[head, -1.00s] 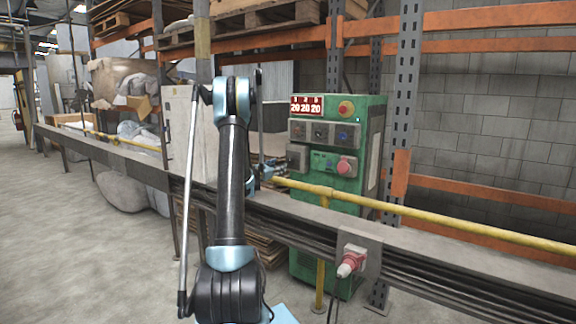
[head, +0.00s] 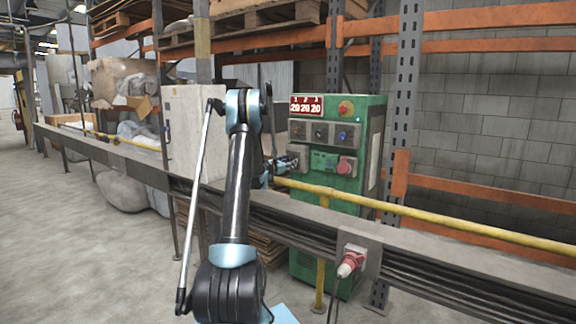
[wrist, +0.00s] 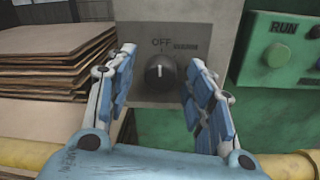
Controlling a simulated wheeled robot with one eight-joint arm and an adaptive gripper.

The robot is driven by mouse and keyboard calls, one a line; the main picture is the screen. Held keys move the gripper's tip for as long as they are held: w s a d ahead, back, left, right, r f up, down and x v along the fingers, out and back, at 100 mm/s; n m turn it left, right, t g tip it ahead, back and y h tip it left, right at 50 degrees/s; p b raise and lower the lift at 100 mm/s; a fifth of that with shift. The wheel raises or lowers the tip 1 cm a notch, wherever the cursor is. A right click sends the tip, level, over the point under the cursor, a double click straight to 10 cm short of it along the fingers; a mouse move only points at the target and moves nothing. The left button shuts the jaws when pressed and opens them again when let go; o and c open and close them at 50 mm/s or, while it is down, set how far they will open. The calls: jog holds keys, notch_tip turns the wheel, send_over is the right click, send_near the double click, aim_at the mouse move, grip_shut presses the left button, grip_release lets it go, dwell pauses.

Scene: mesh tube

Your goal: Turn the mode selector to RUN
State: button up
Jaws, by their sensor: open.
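The mode selector (wrist: 160,73) is a dark round knob on a grey plate (wrist: 200,20) in the wrist view. Its white mark points up towards the word OFF. A second label to the right of OFF is too blurred to read. My gripper (wrist: 162,58) is open, with one blue-padded finger on each side of the knob; I see no contact. In the head view my gripper (head: 288,165) is at the left front of the green control cabinet (head: 368,150), where the knob cannot be made out.
A green button labelled RUN (wrist: 278,54) is on the green panel at right. A yellow rail (head: 420,223) and a grey beam (head: 440,248) run in front of the cabinet. Stacked brown sheets (wrist: 50,65) lie at left in the wrist view. A red plug (head: 348,264) sits on the beam.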

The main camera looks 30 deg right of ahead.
jog(key=shift+c, duration=0.4)
jog(key=shift+w, duration=0.1)
jog(key=c, duration=1)
jog(key=shift+f+m+g+h, duration=0.15)
jog(key=shift+m+g+h, duration=0.1)
jog(key=shift+m, duration=4.4)
jog(key=shift+f+m+g+h, duration=0.15)
jog(key=shift+m+h, duration=0.1)
jog(key=shift+m, duration=4.4)
jog(key=shift+s, duration=0.2)
